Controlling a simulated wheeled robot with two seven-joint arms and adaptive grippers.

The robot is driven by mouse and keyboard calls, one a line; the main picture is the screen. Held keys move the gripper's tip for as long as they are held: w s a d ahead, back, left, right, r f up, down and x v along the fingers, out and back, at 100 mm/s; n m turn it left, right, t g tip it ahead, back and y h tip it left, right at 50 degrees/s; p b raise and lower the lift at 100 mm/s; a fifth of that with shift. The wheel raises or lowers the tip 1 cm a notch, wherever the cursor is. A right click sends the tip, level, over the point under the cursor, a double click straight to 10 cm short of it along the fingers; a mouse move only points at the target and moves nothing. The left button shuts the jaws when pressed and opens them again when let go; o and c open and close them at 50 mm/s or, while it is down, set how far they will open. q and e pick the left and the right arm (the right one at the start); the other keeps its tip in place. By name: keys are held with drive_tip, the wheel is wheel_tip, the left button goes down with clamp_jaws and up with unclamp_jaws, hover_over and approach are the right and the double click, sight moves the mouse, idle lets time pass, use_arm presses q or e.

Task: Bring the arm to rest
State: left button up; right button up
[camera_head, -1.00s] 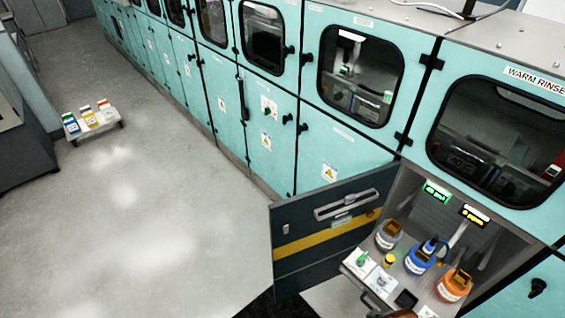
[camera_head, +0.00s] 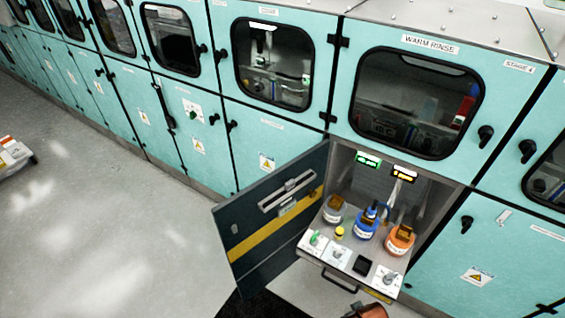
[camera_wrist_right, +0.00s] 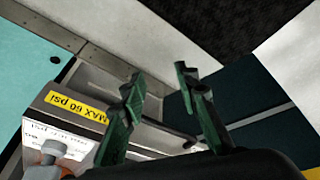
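My right gripper (camera_wrist_right: 159,88) shows in the right wrist view with its two green fingers apart and nothing between them. It is near the front edge of a pull-out shelf with a yellow "MAX 60 psi" label (camera_wrist_right: 77,106). A grey knob (camera_wrist_right: 50,151) is at the lower left of that view. In the head view an orange-brown part (camera_head: 367,311), cut off by the bottom edge, is just below the shelf; I cannot tell whether it is mine. My left gripper is in neither current view.
An open cabinet bay holds a grey bottle (camera_head: 334,214), a blue bottle (camera_head: 367,229) and an orange bottle (camera_head: 400,243). Its dark door (camera_head: 250,240) swings out over the floor. Teal cabinets (camera_head: 440,160) line the back. Open floor (camera_head: 100,220) lies left, with a low cart (camera_head: 14,155) at the edge.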

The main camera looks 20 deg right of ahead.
drive_tip(key=s+a+f+g, duration=0.1)
drive_tip(key=s+f, duration=0.2)
drive_tip(key=f, duration=0.9)
drive_tip(key=s+f, duration=0.3)
drive_tip(key=f, duration=0.8)
drive_tip(key=s+f+n+g, duration=0.1)
drive_tip(key=s+f, duration=1.2)
drive_tip(key=s, duration=0.4)
drive_tip(key=shift+s+d+f+y, duration=0.2)
drive_tip(key=shift+f+y, duration=0.1)
